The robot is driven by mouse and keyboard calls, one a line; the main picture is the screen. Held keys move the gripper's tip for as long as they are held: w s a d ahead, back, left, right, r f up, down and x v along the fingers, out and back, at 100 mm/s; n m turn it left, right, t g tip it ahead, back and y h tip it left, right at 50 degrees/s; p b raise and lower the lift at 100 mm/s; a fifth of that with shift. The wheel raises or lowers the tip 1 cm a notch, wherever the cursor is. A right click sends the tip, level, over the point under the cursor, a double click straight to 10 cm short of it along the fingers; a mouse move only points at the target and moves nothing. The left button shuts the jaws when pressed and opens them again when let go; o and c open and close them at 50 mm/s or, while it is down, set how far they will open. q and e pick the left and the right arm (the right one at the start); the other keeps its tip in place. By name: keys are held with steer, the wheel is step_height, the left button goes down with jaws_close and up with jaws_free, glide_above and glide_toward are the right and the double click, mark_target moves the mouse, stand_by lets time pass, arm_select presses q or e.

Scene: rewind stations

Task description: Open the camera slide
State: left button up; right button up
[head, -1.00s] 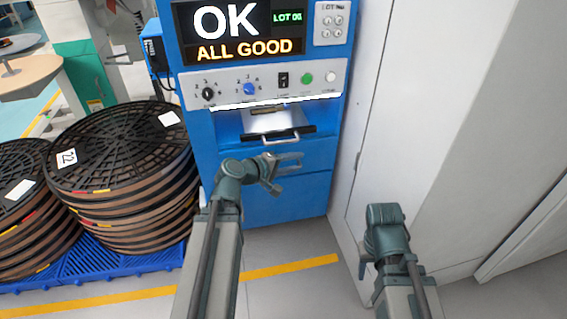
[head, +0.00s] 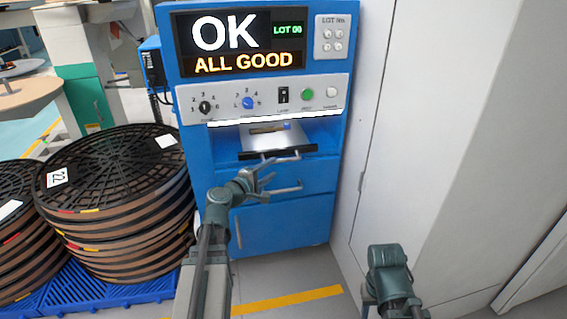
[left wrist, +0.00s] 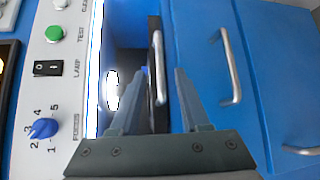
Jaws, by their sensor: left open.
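The camera slide (head: 258,142) is a pale plate with a black front edge, in the recess of the blue machine (head: 312,222). Something small, brown and blue lies on it. In the left wrist view, its silver bar handle (left wrist: 159,62) stands on the black front edge. My left gripper (head: 272,171) is open just in front of the slide. In the left wrist view its fingertips (left wrist: 161,72) lie on either side of the handle in the picture; contact is not clear. My right arm shows at the lower right of the head view, its jaws not discernible.
Drawers with silver handles (head: 286,190) sit below the slide. The knob and button panel (head: 228,106) is above it. A white cabinet (head: 440,130) stands close on the right. Stacked reels (head: 115,180) stand on a blue pallet at left.

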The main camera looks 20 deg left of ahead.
mark_target(283, 160)
arm_select(q)
steer(key=b+x, duration=0.1)
steer(key=x, duration=0.7)
steer(key=shift+c, duration=0.3)
jaws_close()
stand_by(1.0)
